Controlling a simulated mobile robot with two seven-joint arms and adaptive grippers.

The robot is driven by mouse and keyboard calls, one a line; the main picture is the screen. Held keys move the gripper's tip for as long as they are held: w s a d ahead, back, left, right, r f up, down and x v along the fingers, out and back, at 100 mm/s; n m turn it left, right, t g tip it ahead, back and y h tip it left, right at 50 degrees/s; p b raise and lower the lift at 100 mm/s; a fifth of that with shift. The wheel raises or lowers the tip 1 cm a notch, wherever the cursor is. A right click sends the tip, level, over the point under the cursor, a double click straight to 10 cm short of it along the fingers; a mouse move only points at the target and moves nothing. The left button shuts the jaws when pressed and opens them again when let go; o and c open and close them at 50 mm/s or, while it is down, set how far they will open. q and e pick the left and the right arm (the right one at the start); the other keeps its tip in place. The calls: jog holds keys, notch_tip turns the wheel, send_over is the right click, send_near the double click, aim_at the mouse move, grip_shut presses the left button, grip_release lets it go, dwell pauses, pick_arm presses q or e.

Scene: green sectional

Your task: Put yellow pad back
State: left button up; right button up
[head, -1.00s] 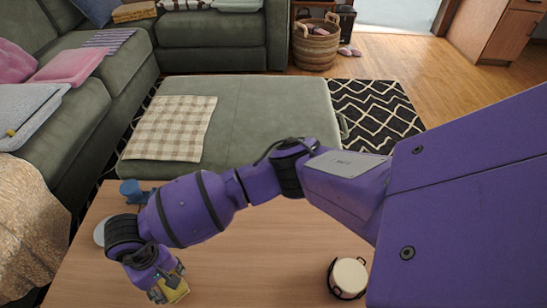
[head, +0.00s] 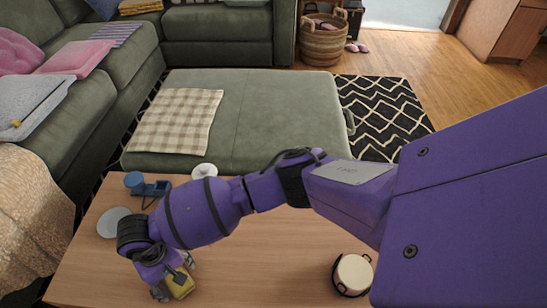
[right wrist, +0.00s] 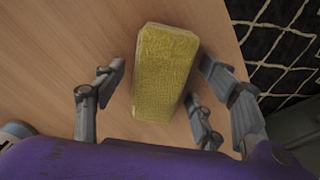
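The yellow pad (head: 180,286) is a small block at the near left of the wooden table, partly hidden by my right gripper in the head view. In the right wrist view the yellow pad (right wrist: 165,75) lies between the fingers, with the wood behind it. My right gripper (head: 175,277) points down over it. In the right wrist view my right gripper (right wrist: 162,66) is open, with its fingers on both sides of the pad and gaps visible between them and it. Whether the pad rests flat on the table is hard to tell. My left gripper is not in view.
The wooden table (head: 270,250) holds a white plate (head: 113,222), a blue object (head: 150,186), a white bowl (head: 204,170) and a cream round pot (head: 354,273). A green ottoman (head: 270,115) with a checked cloth stands beyond. The table's middle front is clear.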

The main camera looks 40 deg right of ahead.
jog(key=shift+w+r, duration=0.15)
jog(key=shift+r, duration=0.25)
notch_tip(320, 180, up, 12)
jog(key=p, duration=0.2)
jog(key=shift+f+p, duration=0.15)
jog(key=shift+p, duration=0.15)
